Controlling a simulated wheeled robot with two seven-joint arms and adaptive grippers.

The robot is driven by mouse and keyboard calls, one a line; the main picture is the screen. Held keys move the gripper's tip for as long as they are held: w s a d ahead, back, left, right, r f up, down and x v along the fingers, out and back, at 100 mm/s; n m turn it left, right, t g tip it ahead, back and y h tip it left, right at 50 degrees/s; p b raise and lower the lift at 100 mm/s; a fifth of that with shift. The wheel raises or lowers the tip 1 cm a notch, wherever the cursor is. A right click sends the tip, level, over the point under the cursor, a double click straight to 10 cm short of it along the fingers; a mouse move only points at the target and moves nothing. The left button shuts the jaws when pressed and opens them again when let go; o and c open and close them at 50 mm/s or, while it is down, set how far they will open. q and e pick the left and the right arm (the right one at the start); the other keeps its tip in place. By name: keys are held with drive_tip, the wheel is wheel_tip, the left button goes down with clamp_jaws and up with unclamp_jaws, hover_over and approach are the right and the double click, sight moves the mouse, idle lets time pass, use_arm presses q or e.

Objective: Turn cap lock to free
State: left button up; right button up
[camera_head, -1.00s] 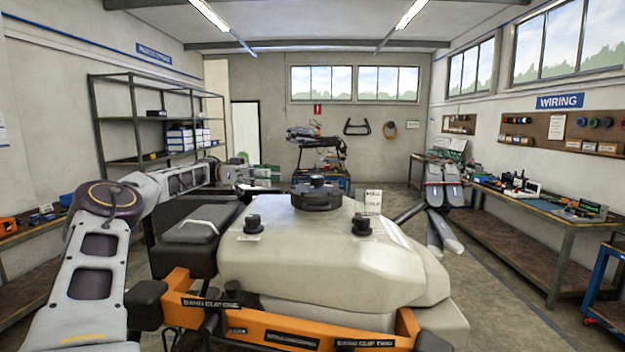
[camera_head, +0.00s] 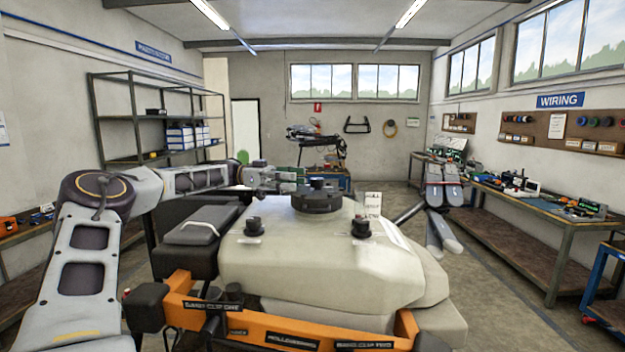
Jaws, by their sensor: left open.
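The drone's pale tank (camera_head: 320,265) fills the middle of the view. A black round cap (camera_head: 316,198) with a raised knob sits on its top. My left arm comes in from the left, and its gripper (camera_head: 292,179) is open at the far left of the cap, at about knob height. The fingertips are small, and I cannot tell whether they touch the cap. A small white label card (camera_head: 373,204) stands right of the cap; its writing is too small to read surely. My right gripper is not in view.
Two small black knobs (camera_head: 254,226) and (camera_head: 361,227) stand on the tank's front slope. An orange bar (camera_head: 290,328) with black labels crosses the front. Grey folded parts (camera_head: 440,190) rise at the right. A workbench (camera_head: 540,207) lines the right wall, with open floor before it.

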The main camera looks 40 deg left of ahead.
sight(312, 178)
use_arm(q)
drive_tip(key=shift+p+x, duration=0.65)
drive_tip(key=shift+x, duration=2.4)
drive_tip(key=c, duration=1)
drive_tip(key=shift+c, duration=0.2)
